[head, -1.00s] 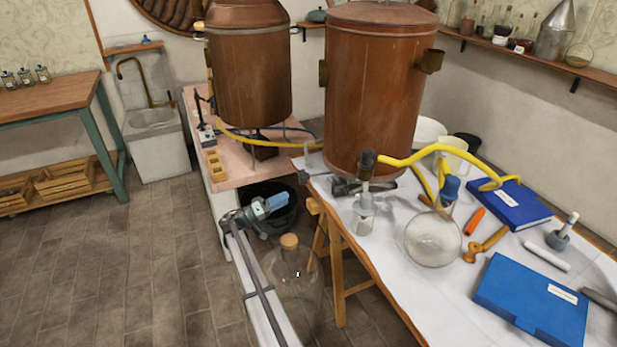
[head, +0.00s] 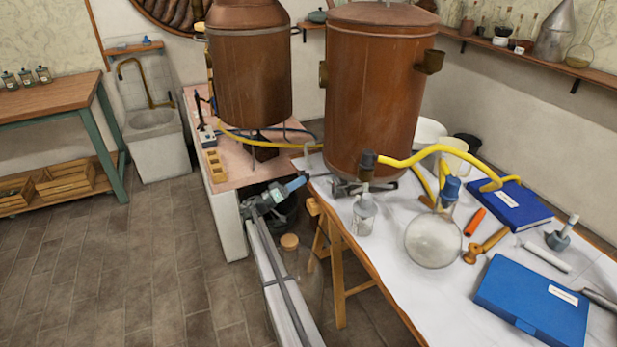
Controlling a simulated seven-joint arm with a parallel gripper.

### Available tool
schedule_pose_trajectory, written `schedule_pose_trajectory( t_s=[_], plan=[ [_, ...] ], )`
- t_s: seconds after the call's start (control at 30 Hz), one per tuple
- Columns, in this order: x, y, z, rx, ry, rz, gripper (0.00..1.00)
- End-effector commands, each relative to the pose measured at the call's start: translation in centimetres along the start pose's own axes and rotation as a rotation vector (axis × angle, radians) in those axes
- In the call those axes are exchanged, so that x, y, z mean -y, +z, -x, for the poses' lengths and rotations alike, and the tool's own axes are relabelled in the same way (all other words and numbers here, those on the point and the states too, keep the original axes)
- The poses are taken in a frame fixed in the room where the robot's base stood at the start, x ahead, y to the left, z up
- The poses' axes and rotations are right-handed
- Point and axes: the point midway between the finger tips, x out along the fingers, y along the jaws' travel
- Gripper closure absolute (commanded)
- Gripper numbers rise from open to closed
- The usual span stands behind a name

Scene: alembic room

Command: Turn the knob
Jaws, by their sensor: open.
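My gripper (head: 299,181) is open, at the left edge of the white-covered table (head: 395,270). Its blue-grey end points right, toward the metal burner (head: 350,187) under the right copper still (head: 372,95). A small dark knob-like part showed at that table edge earlier. My gripper now covers that spot, so the part is hidden. I cannot tell whether the fingers are around it, touching it or just in front of it.
A round glass flask (head: 433,242), a small bottle (head: 364,214) and a yellow hose (head: 425,153) are on the table. A corked glass vessel (head: 290,242) stands below, partly behind my arm. A black bucket (head: 284,215) is behind my gripper. The floor at left is clear.

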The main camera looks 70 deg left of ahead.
Motion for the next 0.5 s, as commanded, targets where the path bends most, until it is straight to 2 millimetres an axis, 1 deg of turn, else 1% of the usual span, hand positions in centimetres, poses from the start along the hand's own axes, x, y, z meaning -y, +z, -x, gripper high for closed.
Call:
schedule_pose_trajectory(
  t_s=[0.03, 0.2, 0.33, 0.5],
  plan=[
    [0.0, 0.0, -0.9, 0.001, 0.001, 0.000, 0.27],
    [0.0, 0.0, -3.4, 0.001, 0.001, 0.000, 0.27],
    [0.0, -0.1, -4.5, 0.000, 0.000, 0.000, 0.27],
    [0.0, -0.1, -5.3, -0.001, 0.000, 0.000, 0.27]
  ],
)
